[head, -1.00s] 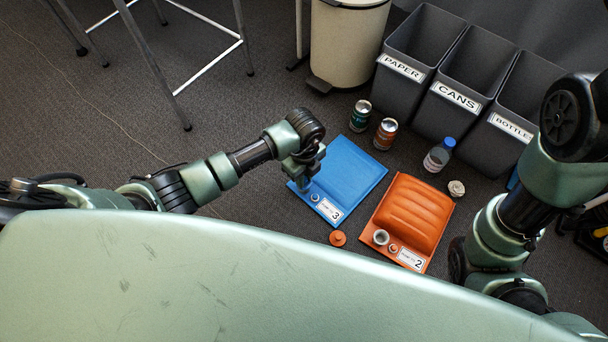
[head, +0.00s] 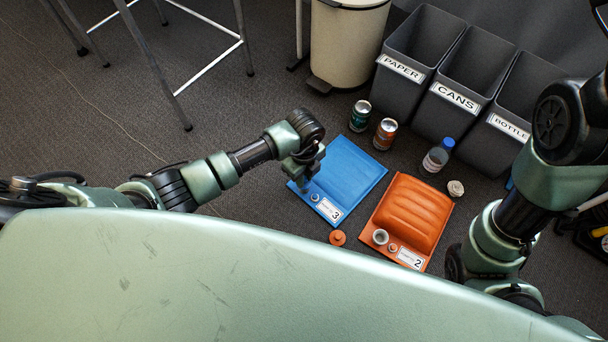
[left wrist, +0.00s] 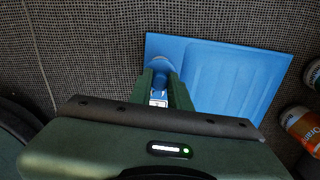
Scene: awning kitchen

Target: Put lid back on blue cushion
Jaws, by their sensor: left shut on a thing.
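The blue cushion (head: 352,172) lies flat on the carpet, with a label marked 3 and a small round fitting (head: 314,197) at its near end. It also shows in the left wrist view (left wrist: 235,75). My left gripper (head: 301,187) points down at the cushion's near left corner, beside that fitting. In the left wrist view its fingers (left wrist: 160,82) are shut on a small rounded blue piece, which looks like the blue lid (left wrist: 160,66). Whether the lid touches the cushion's opening is hidden. My right arm shows at the right, but its gripper is out of view.
An orange cushion (head: 412,213) marked 2 lies to the right, with an orange lid (head: 337,238) on the carpet beside it. Two cans (head: 385,133), a bottle (head: 437,156) and a crumpled ball (head: 456,188) stand before the grey bins (head: 425,65).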

